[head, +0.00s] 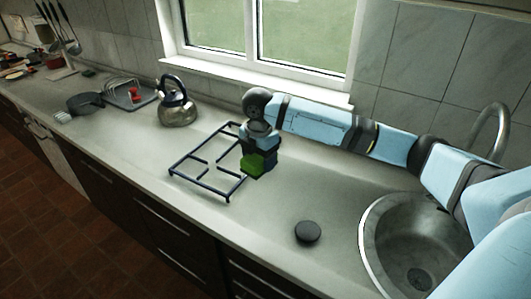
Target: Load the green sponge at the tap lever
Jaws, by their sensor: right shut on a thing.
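My right gripper (258,167) points down over the right end of the dark pan rack on the counter. It is shut on the green sponge (252,162), which shows as a small green block at the fingers. I cannot tell whether the sponge touches the counter or rack. The curved metal tap (503,117) stands behind the sink at the far right, well apart from the sponge. My right arm covers part of the tap's base, and I cannot make out its lever. My left gripper is not in view.
A round steel sink (371,232) lies at the right, partly under my arm. A dark round disc (307,232) lies on the counter left of it. The dark rack (196,179) and a kettle (177,110) stand further left. The counter between disc and rack is clear.

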